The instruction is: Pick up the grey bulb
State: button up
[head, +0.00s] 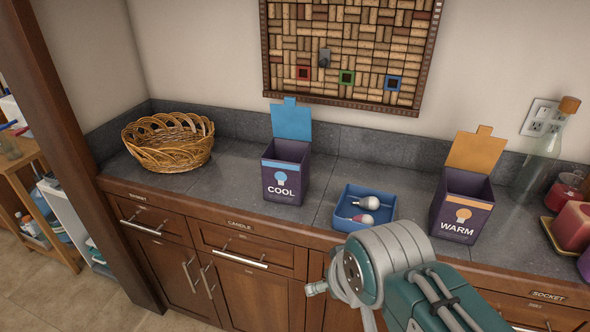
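A pale grey-white bulb (367,202) lies on its side in a shallow blue tray (349,193) on the grey counter. A second bulb with a red part (362,219) lies in the same tray, nearer the front wall. My arm comes in from the bottom right, and its large teal and grey joint is in front of the counter, below the tray in the picture. My gripper itself does not show, so I cannot see what its fingers do.
A dark box marked COOL (285,180) with a raised blue lid stands left of the tray. A dark box marked WARM (460,211) with a raised orange lid stands right. A wicker basket (168,142), a glass bottle (541,160) and red candles (574,227) stand farther out.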

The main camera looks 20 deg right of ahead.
aim_at(370, 203)
jog(key=i+z, duration=0.15)
jog(key=z, duration=0.25)
jog(key=i+j+z, duration=0.15)
jog(key=z, duration=0.2)
jog(key=i+j+z, duration=0.15)
jog(key=z, duration=0.25)
